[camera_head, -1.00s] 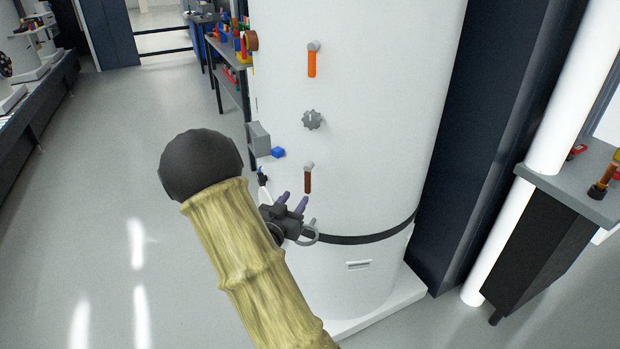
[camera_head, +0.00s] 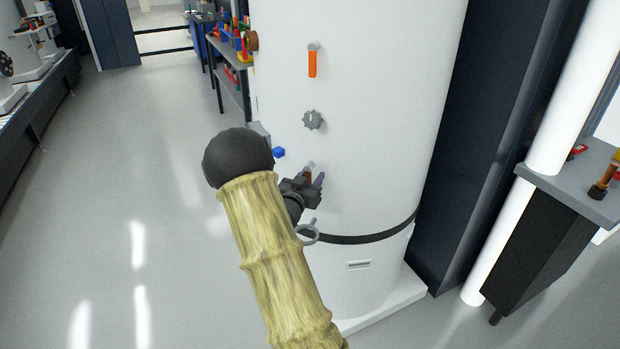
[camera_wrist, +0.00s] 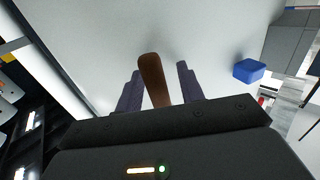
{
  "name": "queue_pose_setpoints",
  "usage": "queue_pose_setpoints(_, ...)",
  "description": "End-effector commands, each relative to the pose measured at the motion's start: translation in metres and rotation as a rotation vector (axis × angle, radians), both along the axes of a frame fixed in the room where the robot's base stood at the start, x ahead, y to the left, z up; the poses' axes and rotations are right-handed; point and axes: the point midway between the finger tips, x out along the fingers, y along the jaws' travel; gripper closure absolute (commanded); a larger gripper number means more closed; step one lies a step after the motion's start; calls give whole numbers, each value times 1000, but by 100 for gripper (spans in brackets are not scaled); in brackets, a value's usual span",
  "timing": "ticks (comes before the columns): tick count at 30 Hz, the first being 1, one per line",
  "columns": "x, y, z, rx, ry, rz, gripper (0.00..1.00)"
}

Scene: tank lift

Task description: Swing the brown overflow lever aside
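The brown overflow lever (camera_wrist: 153,80) is on the white tank (camera_head: 375,120). In the wrist view it stands between the two purple fingers of my gripper (camera_wrist: 160,82), with a gap on the right finger's side; the left finger is closer, and I cannot tell if it touches. My gripper is open around the lever. In the head view my gripper (camera_head: 315,179) is in front of the tank and hides most of the lever; only a little of its upper part (camera_head: 308,172) shows.
Above the lever are a grey knob (camera_head: 312,120) and an orange lever (camera_head: 312,64). A blue block (camera_head: 279,152) sits to the left, and a grey ring fitting (camera_head: 308,232) is below. A dark column stands right of the tank. Open floor lies to the left.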

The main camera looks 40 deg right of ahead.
Motion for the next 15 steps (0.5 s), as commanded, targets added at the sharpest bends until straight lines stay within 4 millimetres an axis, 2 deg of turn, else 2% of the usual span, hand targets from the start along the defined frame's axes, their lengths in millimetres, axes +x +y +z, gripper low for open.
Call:
queue_pose_setpoints(1, 0, 0, 0, 0, 0, 0, 64)
queue_pose_setpoints(6, 0, 0, 0, 0, -1, 0, 97)
queue_pose_setpoints(7, 0, 1, 0, 0, -1, 0, 100)
queue_pose_setpoints(15, 0, 1, 0, -1, 3, 1, 100)
